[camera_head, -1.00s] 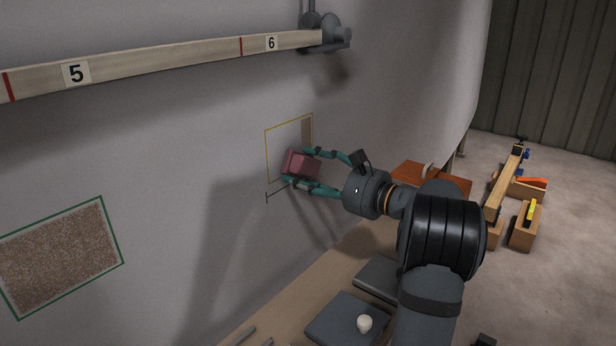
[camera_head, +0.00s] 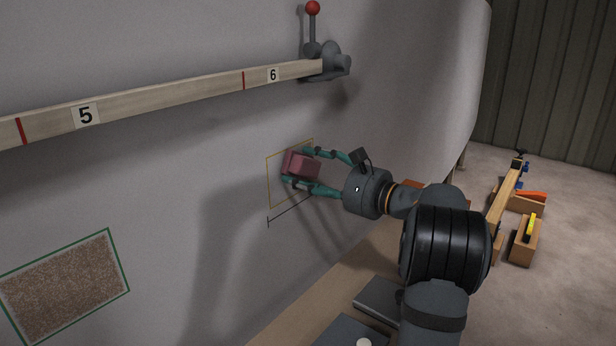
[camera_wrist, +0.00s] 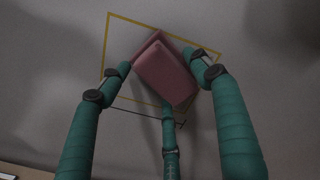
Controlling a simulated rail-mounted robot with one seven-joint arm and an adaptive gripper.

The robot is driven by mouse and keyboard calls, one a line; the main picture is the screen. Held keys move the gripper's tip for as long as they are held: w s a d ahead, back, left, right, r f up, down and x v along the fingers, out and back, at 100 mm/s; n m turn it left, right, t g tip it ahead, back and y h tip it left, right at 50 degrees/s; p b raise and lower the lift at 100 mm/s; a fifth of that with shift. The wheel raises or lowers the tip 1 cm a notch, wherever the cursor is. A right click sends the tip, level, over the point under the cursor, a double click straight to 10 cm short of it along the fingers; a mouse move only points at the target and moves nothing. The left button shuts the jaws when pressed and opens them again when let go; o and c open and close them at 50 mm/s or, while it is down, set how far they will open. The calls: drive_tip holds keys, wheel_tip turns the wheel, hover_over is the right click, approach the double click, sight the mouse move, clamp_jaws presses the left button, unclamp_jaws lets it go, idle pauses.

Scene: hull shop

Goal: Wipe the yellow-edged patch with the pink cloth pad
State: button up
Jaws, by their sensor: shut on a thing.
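The pink cloth pad (camera_head: 300,165) is a block-shaped pad between the green fingers of my gripper (camera_head: 298,167), which is shut on it. It also shows tilted between three fingers in the wrist view (camera_wrist: 165,72). The yellow-edged patch (camera_head: 268,182) is on the grey hull wall behind the pad; its outline also shows in the wrist view (camera_wrist: 104,55). The pad covers the upper right part of the patch. The visible inside of the patch looks plain grey. I cannot tell whether the pad touches the wall.
A numbered wooden batten (camera_head: 180,95) runs along the wall above, ending at a clamp (camera_head: 333,62) with a red-knobbed lever. A green-edged brown patch (camera_head: 65,285) lies at lower left. Wooden boxes (camera_head: 525,240) stand on the floor at right.

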wheel_tip(320, 180, up, 6)
drive_tip(key=f+p, duration=0.1)
drive_tip(key=p, duration=0.2)
hover_over(295, 202)
drive_tip(key=v, duration=0.4)
drive_tip(key=shift+w+a+r, duration=0.15)
wheel_tip(295, 202, down, 14)
drive_tip(key=b, duration=1.6)
drive_tip(key=o, duration=0.5)
drive_tip(key=shift+c, duration=0.2)
drive_tip(key=c, duration=0.4)
drive_tip(key=shift+c, duration=0.3)
drive_tip(key=shift+d, duration=0.25)
drive_tip(key=shift+s+d, duration=0.4)
drive_tip(key=shift+s, duration=0.05)
